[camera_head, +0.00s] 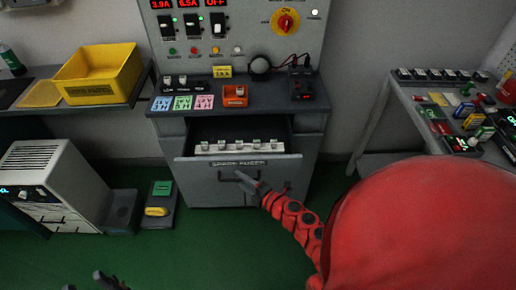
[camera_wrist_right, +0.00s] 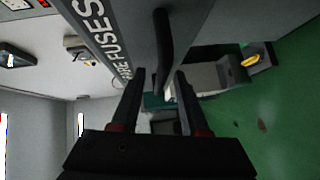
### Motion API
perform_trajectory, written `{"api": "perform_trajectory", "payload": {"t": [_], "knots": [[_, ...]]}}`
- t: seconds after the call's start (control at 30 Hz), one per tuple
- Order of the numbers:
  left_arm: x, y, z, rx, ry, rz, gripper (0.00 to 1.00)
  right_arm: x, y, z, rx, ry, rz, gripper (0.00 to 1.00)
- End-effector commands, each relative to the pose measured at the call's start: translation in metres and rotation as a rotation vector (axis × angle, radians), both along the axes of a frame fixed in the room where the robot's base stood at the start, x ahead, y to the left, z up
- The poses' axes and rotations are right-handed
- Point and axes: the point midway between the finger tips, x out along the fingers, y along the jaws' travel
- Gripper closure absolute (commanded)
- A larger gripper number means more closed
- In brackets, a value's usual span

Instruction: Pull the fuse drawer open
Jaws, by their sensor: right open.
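The fuse drawer (camera_head: 200,172) is pulled out of the grey cabinet, its front labelled SPARE FUSES. Inside it a white strip (camera_head: 240,147) carries several small fuses. A dark bar handle (camera_head: 238,177) sits on the drawer front; it also shows in the right wrist view (camera_wrist_right: 163,45). My right gripper (camera_head: 251,186) is at the handle. In the wrist view its two fingers (camera_wrist_right: 157,84) are spread, with the handle's end near the gap between their tips; contact cannot be told. Dark tips of my left gripper (camera_head: 103,279) show at the bottom edge, mostly cut off.
The cabinet top holds an orange bin (camera_head: 235,95) and coloured cards (camera_head: 182,103). A left shelf carries a yellow crate (camera_head: 97,75). A white unit (camera_head: 45,180) and a small box with a yellow part (camera_head: 158,211) stand left. A cluttered bench (camera_head: 425,82) is right. Green floor before the drawer is clear.

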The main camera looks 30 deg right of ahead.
Motion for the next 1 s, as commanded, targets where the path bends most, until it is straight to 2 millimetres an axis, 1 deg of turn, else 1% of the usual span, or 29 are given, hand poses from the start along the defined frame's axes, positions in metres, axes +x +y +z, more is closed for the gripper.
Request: {"api": "perform_trajectory", "payload": {"t": [0.17,0.3,0.4,0.6,0.7,0.8,1.0], "knots": [[0.000,0.000,-0.009,0.000,0.000,0.000,0.50,-0.035,-0.009,0.001,0.000,0.003,-0.003,0.55],[0.000,0.000,-0.015,0.000,0.000,0.000,0.50,-0.071,-0.018,0.006,-0.001,0.005,-0.003,0.55],[0.000,0.000,-0.017,0.000,0.000,0.000,0.50,-0.094,-0.025,0.011,-0.001,0.004,-0.008,0.55],[0.000,0.000,-0.019,0.000,0.000,0.000,0.50,-0.130,-0.033,0.018,0.002,0.003,-0.005,0.55],[0.000,0.000,-0.018,0.000,0.000,0.000,0.50,-0.143,-0.036,0.021,0.002,0.003,-0.001,0.55],[0.000,0.000,-0.018,0.000,0.000,0.000,0.50,-0.152,-0.038,0.022,0.001,0.003,-0.002,0.55],[0.000,0.000,-0.018,0.000,0.000,0.000,0.50,-0.159,-0.039,0.024,0.001,0.000,0.001,0.55]]}}
